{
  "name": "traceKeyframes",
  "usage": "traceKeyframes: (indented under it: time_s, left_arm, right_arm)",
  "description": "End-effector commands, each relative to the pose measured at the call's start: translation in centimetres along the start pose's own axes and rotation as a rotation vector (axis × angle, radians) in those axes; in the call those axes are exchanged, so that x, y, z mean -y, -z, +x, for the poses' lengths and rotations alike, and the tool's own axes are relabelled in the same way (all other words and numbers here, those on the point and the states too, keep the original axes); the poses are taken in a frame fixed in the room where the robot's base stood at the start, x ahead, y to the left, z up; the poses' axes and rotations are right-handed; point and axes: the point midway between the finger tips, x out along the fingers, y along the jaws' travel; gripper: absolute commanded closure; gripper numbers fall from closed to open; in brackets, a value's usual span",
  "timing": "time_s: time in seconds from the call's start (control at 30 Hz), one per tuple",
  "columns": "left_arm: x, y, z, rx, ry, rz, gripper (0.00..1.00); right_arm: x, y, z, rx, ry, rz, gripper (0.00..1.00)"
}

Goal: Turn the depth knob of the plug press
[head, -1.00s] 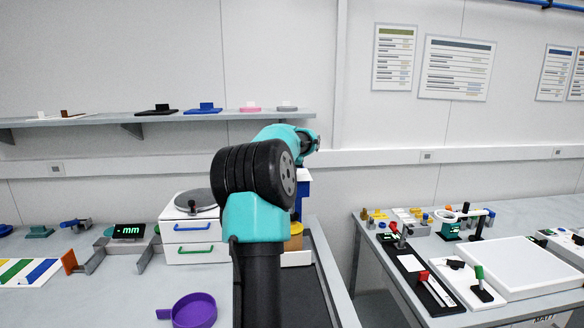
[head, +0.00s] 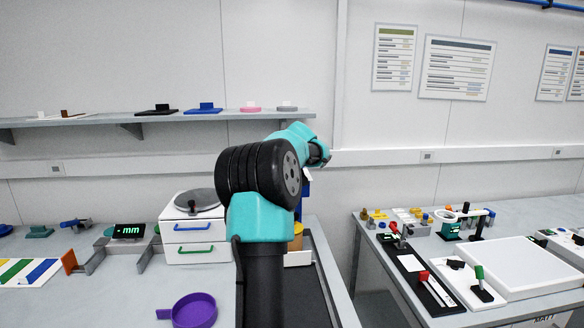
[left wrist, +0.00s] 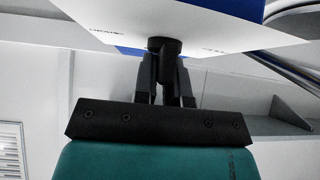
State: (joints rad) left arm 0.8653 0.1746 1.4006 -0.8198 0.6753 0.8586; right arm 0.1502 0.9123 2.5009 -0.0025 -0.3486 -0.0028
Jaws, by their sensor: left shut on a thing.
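The plug press stands behind my arm in the head view, where only a blue part (head: 305,190) and a yellow part (head: 297,241) show. In the left wrist view its white and blue housing (left wrist: 215,25) fills the top. The dark depth knob (left wrist: 164,46) sticks out from the housing. My left gripper (left wrist: 170,68) is shut with its two black fingers at the knob, gripping it. In the head view my teal and black arm hides the knob and the fingers. My right gripper is in neither view.
A white drawer unit (head: 194,238) stands left of the arm, and a purple dish (head: 195,310) lies in front. A grey shelf (head: 240,115) runs along the wall. A second table at right holds a white panel (head: 525,265) and several small fixtures.

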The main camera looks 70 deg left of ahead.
Motion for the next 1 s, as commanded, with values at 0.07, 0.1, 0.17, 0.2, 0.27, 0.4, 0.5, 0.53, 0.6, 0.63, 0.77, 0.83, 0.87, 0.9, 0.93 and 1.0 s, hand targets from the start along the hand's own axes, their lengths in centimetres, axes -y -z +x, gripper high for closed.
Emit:
traceKeyframes:
  time_s: [0.07,0.1,0.17,0.2,0.27,0.4,0.5,0.53,0.6,0.63,0.77,0.83,0.87,0.9,0.93,1.0]
  left_arm:
    - [-0.05,-0.15,0.12,0.004,0.037,-0.033,1.00]
    - [-0.05,-0.15,0.13,0.003,0.057,-0.052,1.00]
    - [-0.07,-0.15,0.15,0.003,0.088,-0.083,1.00]
    - [-0.10,-0.15,0.16,0.003,0.109,-0.105,1.00]
    - [-0.12,-0.14,0.15,0.003,0.143,-0.140,1.00]
    - [-0.11,-0.12,0.19,0.002,0.236,-0.232,1.00]
    - [-0.14,-0.08,0.17,0.000,0.302,-0.299,1.00]
    - [-0.15,-0.10,0.19,0.001,0.323,-0.319,1.00]
    - [-0.12,-0.07,0.17,0.000,0.370,-0.369,1.00]
    - [-0.11,-0.09,0.20,0.001,0.390,-0.388,1.00]
    - [-0.12,-0.07,0.23,0.000,0.478,-0.476,1.00]
    - [-0.12,-0.06,0.20,-0.001,0.524,-0.523,1.00]
    - [-0.13,-0.05,0.22,-0.001,0.545,-0.544,1.00]
    - [-0.13,-0.06,0.22,-0.001,0.572,-0.570,1.00]
    - [-0.13,-0.04,0.20,-0.001,0.591,-0.592,1.00]
    - [-0.12,-0.04,0.22,-0.001,0.638,-0.639,1.00]
  right_arm:
    - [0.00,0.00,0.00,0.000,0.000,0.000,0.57]
    - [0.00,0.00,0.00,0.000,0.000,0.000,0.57]
    - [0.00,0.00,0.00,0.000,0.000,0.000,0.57]
    - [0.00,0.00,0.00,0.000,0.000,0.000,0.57]
    - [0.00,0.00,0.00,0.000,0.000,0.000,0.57]
    - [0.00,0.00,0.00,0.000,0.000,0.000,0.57]
    - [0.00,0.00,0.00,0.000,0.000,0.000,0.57]
    - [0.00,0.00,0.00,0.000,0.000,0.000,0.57]
    - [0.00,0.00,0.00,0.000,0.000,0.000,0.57]
    - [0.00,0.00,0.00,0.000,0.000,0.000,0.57]
    - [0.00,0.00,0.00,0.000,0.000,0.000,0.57]
    - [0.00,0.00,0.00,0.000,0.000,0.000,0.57]
    - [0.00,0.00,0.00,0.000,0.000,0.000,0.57]
    - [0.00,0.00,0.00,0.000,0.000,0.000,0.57]
    - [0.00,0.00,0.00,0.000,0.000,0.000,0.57]
    - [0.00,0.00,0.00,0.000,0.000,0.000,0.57]
